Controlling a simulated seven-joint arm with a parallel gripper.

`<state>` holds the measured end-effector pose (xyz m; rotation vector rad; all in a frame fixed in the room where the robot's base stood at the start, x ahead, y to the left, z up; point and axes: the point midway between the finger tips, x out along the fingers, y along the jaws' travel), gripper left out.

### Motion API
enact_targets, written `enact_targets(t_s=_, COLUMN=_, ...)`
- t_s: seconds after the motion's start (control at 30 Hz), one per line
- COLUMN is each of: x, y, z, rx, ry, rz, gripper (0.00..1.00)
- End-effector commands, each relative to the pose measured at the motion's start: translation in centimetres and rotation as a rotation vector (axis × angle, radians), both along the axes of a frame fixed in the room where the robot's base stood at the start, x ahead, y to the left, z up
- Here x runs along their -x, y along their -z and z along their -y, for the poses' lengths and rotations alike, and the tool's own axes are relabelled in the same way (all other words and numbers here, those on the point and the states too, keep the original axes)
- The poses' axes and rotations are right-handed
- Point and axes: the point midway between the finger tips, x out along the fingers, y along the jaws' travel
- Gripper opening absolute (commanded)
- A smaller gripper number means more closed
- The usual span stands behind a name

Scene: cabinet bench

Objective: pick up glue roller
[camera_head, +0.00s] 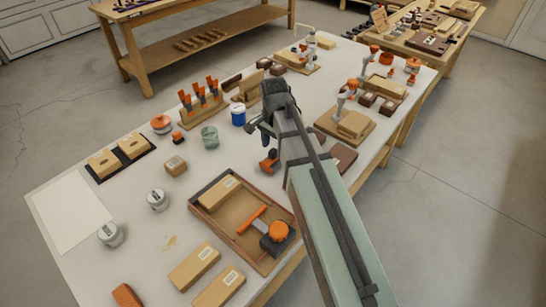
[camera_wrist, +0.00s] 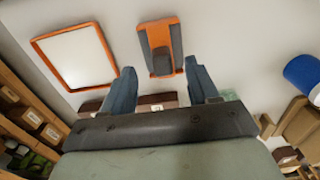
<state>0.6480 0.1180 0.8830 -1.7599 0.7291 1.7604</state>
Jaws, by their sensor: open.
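An orange and dark tool (camera_head: 269,160), which looks like the glue roller, stands on the white bench just below my gripper in the head view, partly beside my arm. My gripper (camera_head: 265,131) is above the bench; its fingers are small and dark in this view. In the wrist view, my gripper (camera_wrist: 161,74) has its two fingers wide apart with nothing held between them. An orange and grey object (camera_wrist: 161,42) shows ahead between the fingertips, apart from them. I cannot tell for sure that it is the same tool.
A wooden tray (camera_head: 203,215) holding a box and an orange-handled tool is at the front. A blue container (camera_head: 238,116) and a greenish cup (camera_head: 210,138) stand left of my gripper. A wooden board (camera_head: 327,127) with blocks lies right. An orange-rimmed white panel (camera_wrist: 75,55) shows in the wrist view.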

Motion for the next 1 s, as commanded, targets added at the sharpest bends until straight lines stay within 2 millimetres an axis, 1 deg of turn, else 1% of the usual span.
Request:
enact_targets(t_s=0.2, x=-0.2, y=2.6, z=-0.2, rx=0.0, ry=0.0, rz=-0.001, gripper=0.6)
enact_targets(t_s=0.3, x=-0.2, y=3.5, z=-0.2, rx=0.0, ry=0.0, rz=0.0, gripper=0.6)
enact_targets(t_s=0.4, x=-0.2, y=3.8, z=-0.2, rx=0.0, ry=0.0, rz=0.0, gripper=0.6)
enact_targets(t_s=0.6, x=-0.2, y=3.8, z=-0.2, rx=0.001, ry=0.0, rz=0.001, gripper=0.6)
enact_targets(t_s=1.0, x=-0.2, y=3.8, z=-0.2, rx=0.001, ry=0.0, rz=0.001, gripper=0.21)
